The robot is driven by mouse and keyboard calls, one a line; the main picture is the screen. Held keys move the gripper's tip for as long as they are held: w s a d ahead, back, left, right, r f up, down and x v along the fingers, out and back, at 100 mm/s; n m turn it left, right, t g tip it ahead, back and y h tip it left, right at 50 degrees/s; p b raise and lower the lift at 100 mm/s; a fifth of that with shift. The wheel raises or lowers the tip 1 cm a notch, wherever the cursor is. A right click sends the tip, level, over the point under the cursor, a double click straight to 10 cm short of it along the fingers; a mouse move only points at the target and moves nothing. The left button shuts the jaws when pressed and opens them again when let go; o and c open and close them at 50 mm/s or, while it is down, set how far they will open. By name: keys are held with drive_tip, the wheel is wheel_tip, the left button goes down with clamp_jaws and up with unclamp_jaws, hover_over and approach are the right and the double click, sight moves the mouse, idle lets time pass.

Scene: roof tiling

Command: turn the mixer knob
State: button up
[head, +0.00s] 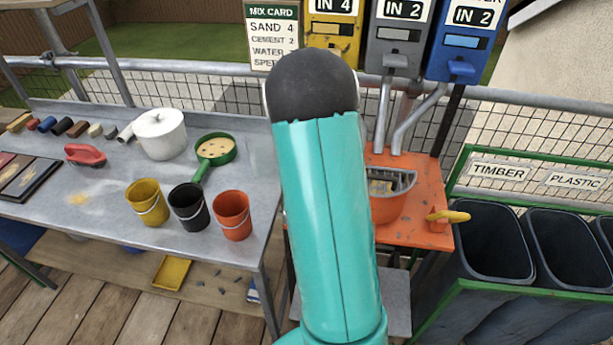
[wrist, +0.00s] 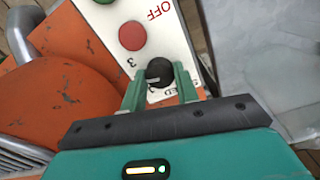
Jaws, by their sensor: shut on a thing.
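The mixer knob (wrist: 158,72) is a black round knob with a pale pointer line, on a white control panel (wrist: 178,38) in the wrist view. My gripper (wrist: 160,90) has its two green fingers on either side of the knob, shut on it. The digit 3 shows beside the knob, and other lettering is partly covered by the fingers. In the head view my teal arm hides the gripper, the knob and the panel. The orange mixer (head: 390,205) with its drum shows to the right of my arm.
A red button (wrist: 132,36) marked OFF sits close to the knob. A workbench (head: 100,215) with yellow, black and orange buckets stands at left. Dispensers (head: 400,35) hang above the mixer. Dark bins (head: 495,240) stand at right.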

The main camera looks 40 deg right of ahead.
drive_tip(key=m, duration=0.6)
idle(0.6)
drive_tip(key=o, duration=1)
drive_tip(key=shift+c, duration=0.2)
drive_tip(key=shift+r, duration=0.1)
wheel_tip(320, 180, up, 14)
